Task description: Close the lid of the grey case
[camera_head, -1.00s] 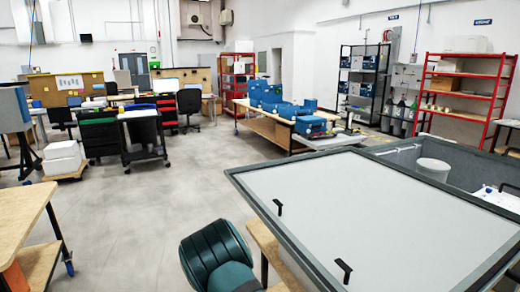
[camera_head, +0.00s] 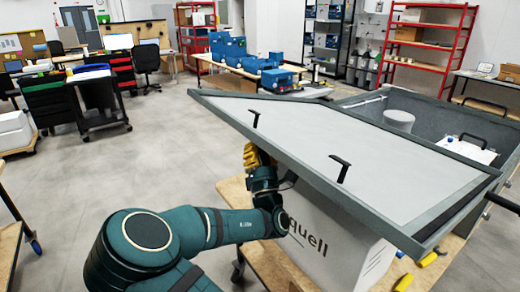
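The grey case (camera_head: 446,107) stands at the right with its inside showing behind the lid. Its lid (camera_head: 300,140) is open and lies out nearly flat toward the left, with two black latches on its pale inner face.
Inside the case are a white cylinder (camera_head: 398,120) and a white panel with a black handle (camera_head: 470,150). A white box marked "quell" (camera_head: 325,240) is below the lid on a wooden-topped table (camera_head: 236,190). Open floor (camera_head: 130,170) lies to the left.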

